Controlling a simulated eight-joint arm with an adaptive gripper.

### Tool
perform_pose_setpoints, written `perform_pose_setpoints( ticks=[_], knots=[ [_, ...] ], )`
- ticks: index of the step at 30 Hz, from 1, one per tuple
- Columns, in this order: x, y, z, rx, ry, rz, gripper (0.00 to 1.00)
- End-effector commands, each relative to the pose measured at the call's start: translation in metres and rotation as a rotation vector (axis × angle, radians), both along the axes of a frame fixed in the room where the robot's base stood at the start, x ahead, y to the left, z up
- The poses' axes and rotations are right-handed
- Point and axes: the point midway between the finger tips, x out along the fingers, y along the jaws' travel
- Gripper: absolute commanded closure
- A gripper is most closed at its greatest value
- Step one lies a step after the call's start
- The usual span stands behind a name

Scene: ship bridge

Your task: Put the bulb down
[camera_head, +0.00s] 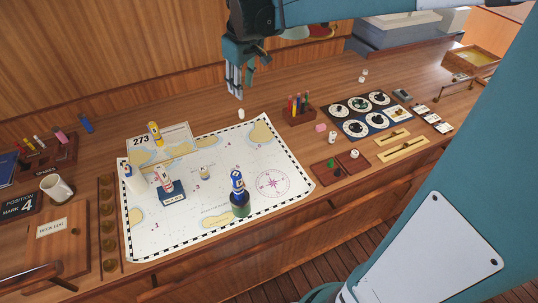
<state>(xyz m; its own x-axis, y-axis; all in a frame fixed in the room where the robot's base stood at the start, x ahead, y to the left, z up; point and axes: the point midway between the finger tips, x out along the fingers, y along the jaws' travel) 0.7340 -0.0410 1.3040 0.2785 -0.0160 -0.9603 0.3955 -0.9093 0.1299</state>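My gripper (236,92) hangs fingers-down over the back edge of the chart. Its fingers look close together, but the view is too small to show whether they are open or shut. A small pale, rounded thing (241,114), possibly the bulb, shows just below the fingertips with a small visible gap. It appears to rest at the chart's upper edge. I see nothing clearly between the fingers.
A pen rack (300,115) and a dial panel (358,113) stand to the right. A mug (56,188) stands at left. Bare wood lies behind the chart.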

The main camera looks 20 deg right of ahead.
Motion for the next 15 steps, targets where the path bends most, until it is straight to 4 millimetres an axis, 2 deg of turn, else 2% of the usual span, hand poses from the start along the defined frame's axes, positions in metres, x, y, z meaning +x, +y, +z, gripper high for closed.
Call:
perform_pose_setpoints(
  ticks=[3, 15],
  knots=[
    [-0.024, 0.004, 0.007, 0.008, -0.023, -0.026, 0.69],
    [-0.098, 0.016, 0.02, 0.042, -0.103, -0.118, 0.69]
  ],
)
